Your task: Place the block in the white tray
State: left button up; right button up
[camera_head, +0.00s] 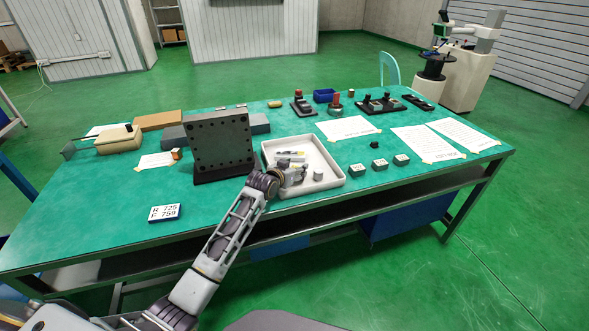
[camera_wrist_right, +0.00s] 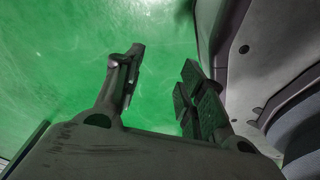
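The white tray (camera_head: 332,184) sits near the front edge of the green table, right of the dark upright plate. My left gripper (camera_head: 298,173) reaches over the tray's left part, low and close to its floor. Its fingers are too small to tell whether they are open or hold anything. Small pale and grey pieces (camera_head: 290,156) show in the tray beside the gripper. A short grey cylinder (camera_head: 318,174) stands in the tray. I cannot tell which piece is the block. My right gripper (camera_wrist_right: 163,62) is open and empty above green floor in the right wrist view.
The dark upright plate (camera_head: 222,145) stands close left of my left gripper. Several small green-grey boxes (camera_head: 380,164) stand right of the tray. Paper sheets (camera_head: 348,128) lie behind. A label block (camera_head: 165,212) lies front left. The front left tabletop is mostly clear.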

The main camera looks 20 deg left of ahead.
pick_arm(q)
jog(key=shift+r, duration=0.15)
jog(key=shift+v, duration=0.9)
jog(key=shift+p+v, duration=0.3)
jog(key=shift+v, duration=0.9)
jog(key=v, duration=0.5)
jog(key=shift+s+a+r+p, duration=0.1)
jog(key=shift+s+r+p, duration=0.1)
jog(key=shift+s+p, duration=0.15)
jog(key=shift+v, duration=0.8)
jog(key=shift+s, duration=0.2)
pick_arm(e)
jog(key=shift+s+d+f, duration=0.15)
jog(key=shift+s+d, duration=0.25)
jog(key=shift+s, duration=0.25)
jog(key=shift+s+d+f, duration=0.1)
jog(key=shift+s+d, duration=0.25)
jog(key=shift+s, duration=0.25)
jog(key=shift+w, duration=0.15)
